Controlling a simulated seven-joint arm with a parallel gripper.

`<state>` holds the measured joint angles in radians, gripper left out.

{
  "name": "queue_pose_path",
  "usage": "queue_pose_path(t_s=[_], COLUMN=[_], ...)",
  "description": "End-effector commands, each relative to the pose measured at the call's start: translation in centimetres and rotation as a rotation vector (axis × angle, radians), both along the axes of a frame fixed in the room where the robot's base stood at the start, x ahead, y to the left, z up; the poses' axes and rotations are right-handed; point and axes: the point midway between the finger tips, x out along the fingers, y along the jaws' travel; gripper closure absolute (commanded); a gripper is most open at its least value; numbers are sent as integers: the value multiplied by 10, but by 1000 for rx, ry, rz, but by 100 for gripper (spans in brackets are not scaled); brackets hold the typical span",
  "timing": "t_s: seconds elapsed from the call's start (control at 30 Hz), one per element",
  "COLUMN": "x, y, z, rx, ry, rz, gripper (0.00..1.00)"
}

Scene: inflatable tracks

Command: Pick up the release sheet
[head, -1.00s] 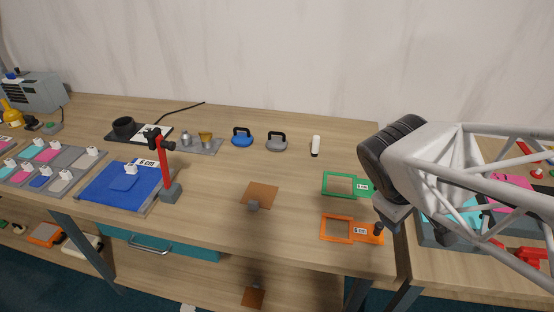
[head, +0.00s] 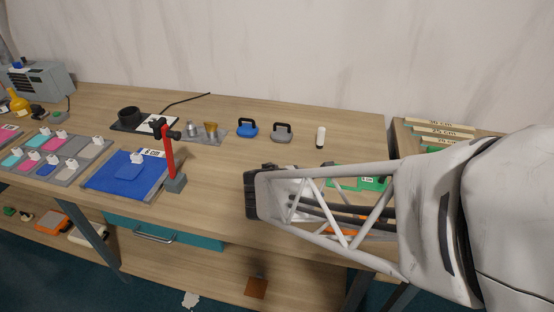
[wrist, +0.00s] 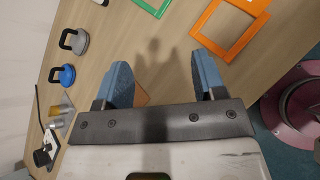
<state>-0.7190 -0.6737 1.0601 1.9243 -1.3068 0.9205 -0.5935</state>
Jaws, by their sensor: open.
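The release sheet appears to be the brown square; in the wrist view only a small tan corner of it (wrist: 142,96) shows beside the left finger, the rest hidden by my gripper. My gripper (wrist: 162,70) is open, its two blue-grey fingers apart with bare table and a shadow between them. In the head view my arm reaches over the middle of the table and covers the sheet's spot; the fingers cannot be made out there. A similar brown piece (head: 256,287) lies on the lower shelf.
An orange frame (wrist: 236,55) and a green frame (head: 345,183) lie right of the sheet, partly behind my arm in the head view. Blue (head: 247,128) and grey (head: 282,132) handled pads stand behind. A red post (head: 169,160) stands left, beside a blue mat (head: 105,182).

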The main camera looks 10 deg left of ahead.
Motion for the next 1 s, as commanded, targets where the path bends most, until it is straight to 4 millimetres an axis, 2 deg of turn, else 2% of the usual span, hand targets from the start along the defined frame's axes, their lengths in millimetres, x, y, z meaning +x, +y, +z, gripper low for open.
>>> queue_pose_path(t_s=[0.03,0.3,0.5,0.7,1.0], x=[0,-8,-20,-26,-26], y=[16,94,136,152,152], z=[-9,-52,-76,-86,-87], rx=[-39,-266,-388,-435,-439], ry=[-3,-42,-75,-90,-91], rz=[61,378,547,611,614], gripper=[36,36,36,36,36])
